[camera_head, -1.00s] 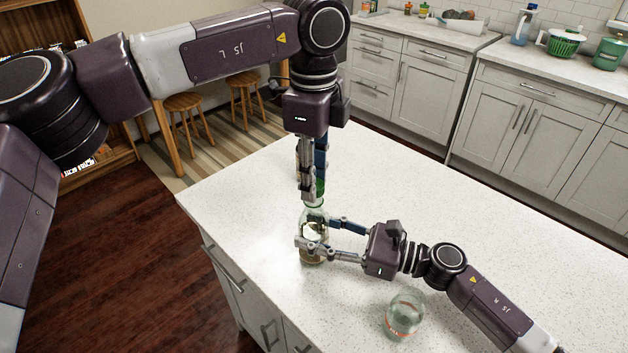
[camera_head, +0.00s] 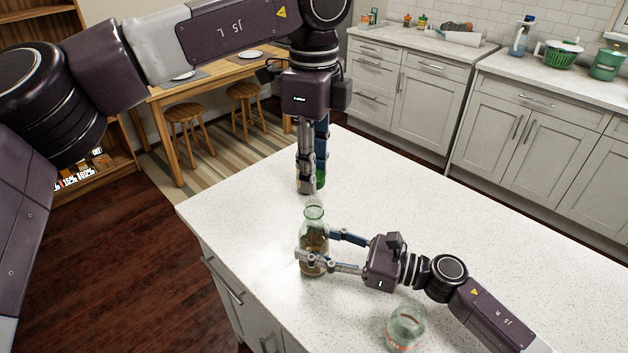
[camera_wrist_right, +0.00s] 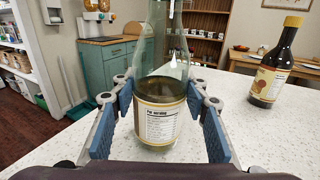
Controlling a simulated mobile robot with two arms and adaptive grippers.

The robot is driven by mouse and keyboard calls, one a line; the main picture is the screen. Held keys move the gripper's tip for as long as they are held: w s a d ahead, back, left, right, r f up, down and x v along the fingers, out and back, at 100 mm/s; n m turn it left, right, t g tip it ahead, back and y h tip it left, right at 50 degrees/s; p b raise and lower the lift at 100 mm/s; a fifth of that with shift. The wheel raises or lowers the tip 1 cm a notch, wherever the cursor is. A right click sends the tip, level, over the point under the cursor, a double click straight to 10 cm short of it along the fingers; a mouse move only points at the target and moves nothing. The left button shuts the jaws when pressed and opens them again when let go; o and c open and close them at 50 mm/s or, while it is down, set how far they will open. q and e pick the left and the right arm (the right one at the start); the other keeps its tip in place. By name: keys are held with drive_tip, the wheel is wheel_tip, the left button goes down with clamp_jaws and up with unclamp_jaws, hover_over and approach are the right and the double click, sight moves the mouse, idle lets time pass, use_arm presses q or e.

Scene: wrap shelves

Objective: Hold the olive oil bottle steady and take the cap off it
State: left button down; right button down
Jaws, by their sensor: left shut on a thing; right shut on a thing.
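The olive oil bottle (camera_head: 314,240) is clear glass with some oil and stands upright on the white counter. Its neck is bare. My right gripper (camera_head: 318,252) is shut around its body from the right. In the right wrist view the bottle (camera_wrist_right: 160,117) sits between both fingers, its label facing the camera and its top out of frame. My left gripper (camera_head: 312,186) points straight down above the bottle, shut on the green cap (camera_head: 320,179). The cap is apart from the bottle's mouth, and the fingers partly hide it.
A clear glass jar (camera_head: 404,328) stands on the white counter (camera_head: 470,260), near my right forearm. In the right wrist view a dark bottle with a yellow cap (camera_wrist_right: 272,65) stands on the right. The counter's right part looks free.

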drive_tip(key=c, duration=1)
unclamp_jaws()
drive_tip(key=shift+c, duration=0.2)
